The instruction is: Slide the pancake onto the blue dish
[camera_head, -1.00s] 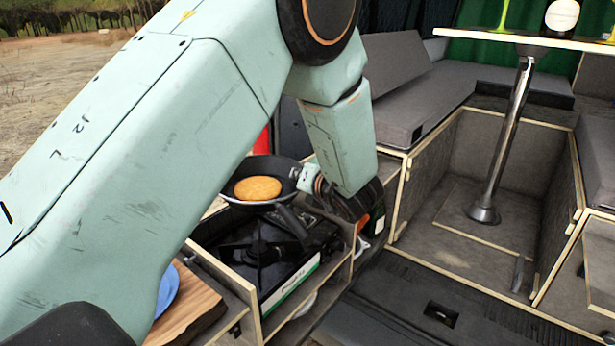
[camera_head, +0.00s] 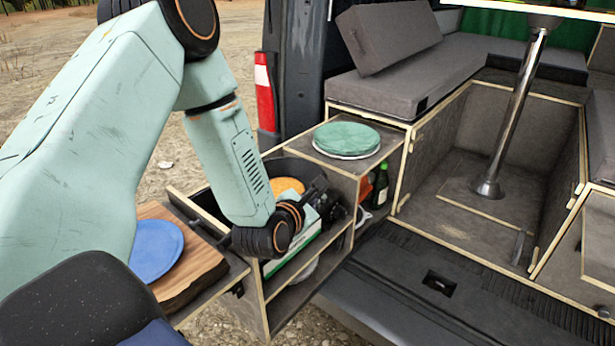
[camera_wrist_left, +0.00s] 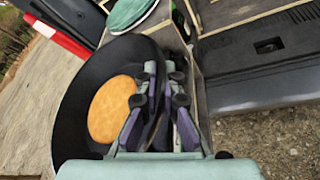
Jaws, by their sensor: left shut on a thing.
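The golden-brown pancake (camera_head: 287,185) lies flat in a dark frying pan (camera_head: 303,166), partly hidden behind my left arm in the head view. The blue dish (camera_head: 155,250) lies empty on a wooden board at the left. My right gripper is not in view.
The wooden board (camera_head: 201,272) sits on the left of the pull-out unit. A stove side (camera_head: 290,258) shows below my arm. A green plate stack (camera_head: 346,139) stands on the shelf behind the pan. A green bottle (camera_head: 380,187) stands below it.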

